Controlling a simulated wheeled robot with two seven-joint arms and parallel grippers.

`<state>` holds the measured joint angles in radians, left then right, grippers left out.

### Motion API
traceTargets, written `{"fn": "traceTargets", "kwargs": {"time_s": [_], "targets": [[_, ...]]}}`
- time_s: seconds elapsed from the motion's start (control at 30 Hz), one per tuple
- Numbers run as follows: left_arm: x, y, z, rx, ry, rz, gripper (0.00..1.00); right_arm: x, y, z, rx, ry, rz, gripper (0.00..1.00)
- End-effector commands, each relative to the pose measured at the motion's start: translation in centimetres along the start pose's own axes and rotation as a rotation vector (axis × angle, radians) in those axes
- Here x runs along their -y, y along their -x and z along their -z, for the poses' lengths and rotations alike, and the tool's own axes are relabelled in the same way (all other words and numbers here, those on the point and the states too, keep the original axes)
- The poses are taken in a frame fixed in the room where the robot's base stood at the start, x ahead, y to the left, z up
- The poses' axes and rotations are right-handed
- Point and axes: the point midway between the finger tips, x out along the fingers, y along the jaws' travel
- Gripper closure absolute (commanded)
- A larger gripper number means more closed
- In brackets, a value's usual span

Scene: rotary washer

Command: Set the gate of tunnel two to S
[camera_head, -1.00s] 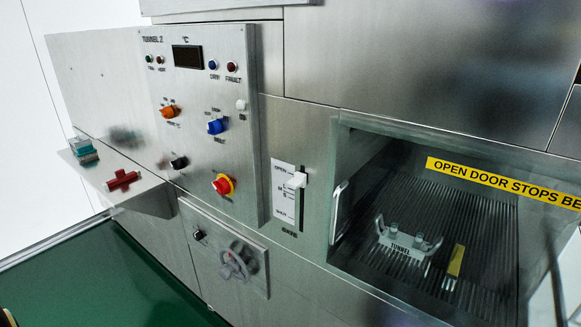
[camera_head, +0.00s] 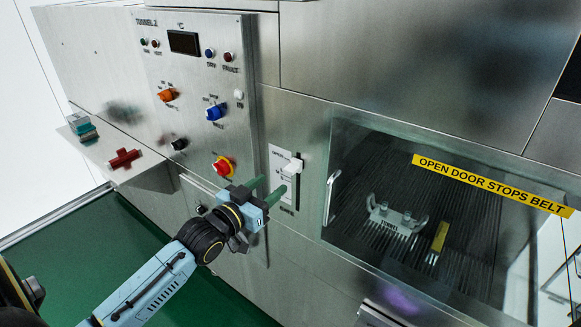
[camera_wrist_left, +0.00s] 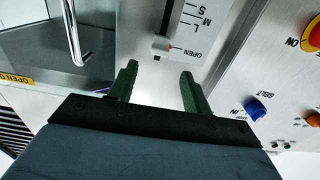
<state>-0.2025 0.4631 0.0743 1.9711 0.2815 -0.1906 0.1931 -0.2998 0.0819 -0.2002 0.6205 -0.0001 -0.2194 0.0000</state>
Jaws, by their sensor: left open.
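The tunnel two gate is a slider with a white knob (camera_head: 291,166) on a vertical slot. Its scale plate (camera_head: 278,160) is marked from OPEN at the top through L, M and S downward. The knob sits near the OPEN end; the wrist view also shows the knob (camera_wrist_left: 161,45) beside the word OPEN, away from S. My left gripper (camera_head: 273,187) is open, its green fingers pointing at the panel just below the knob in the head view. In the wrist view the knob lies just beyond the gap between the fingertips (camera_wrist_left: 160,72), with nothing held. My right gripper is not in view.
The TUNNEL 2 panel (camera_head: 180,80) has several knobs and lamps left of the gate, with a red and yellow knob (camera_head: 222,166) close to my left gripper. A glass door with a metal handle (camera_head: 331,198) stands right of the slot. A shelf holds a red object (camera_head: 124,158).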

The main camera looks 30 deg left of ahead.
Motion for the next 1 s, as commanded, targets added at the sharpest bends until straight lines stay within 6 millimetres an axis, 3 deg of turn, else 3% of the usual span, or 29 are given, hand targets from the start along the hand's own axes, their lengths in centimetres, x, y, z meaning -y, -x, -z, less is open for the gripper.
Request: {"fn": "traceTargets", "kwargs": {"time_s": [0.3, 0.5, 0.97, 1.0], "targets": [[0.0, -5.8, 0.2, -0.002, 0.0, 0.001, 0.51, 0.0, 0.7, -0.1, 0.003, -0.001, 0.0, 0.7], [0.0, -8.2, 0.1, 0.0, 0.0, 0.0, 0.51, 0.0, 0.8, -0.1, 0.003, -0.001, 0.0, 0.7], [0.0, -9.2, 0.0, 0.001, -0.001, 0.0, 0.51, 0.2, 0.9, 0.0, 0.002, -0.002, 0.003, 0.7], [0.0, -9.2, 0.0, 0.001, -0.001, 0.0, 0.56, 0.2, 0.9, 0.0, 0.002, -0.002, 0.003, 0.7]]}}
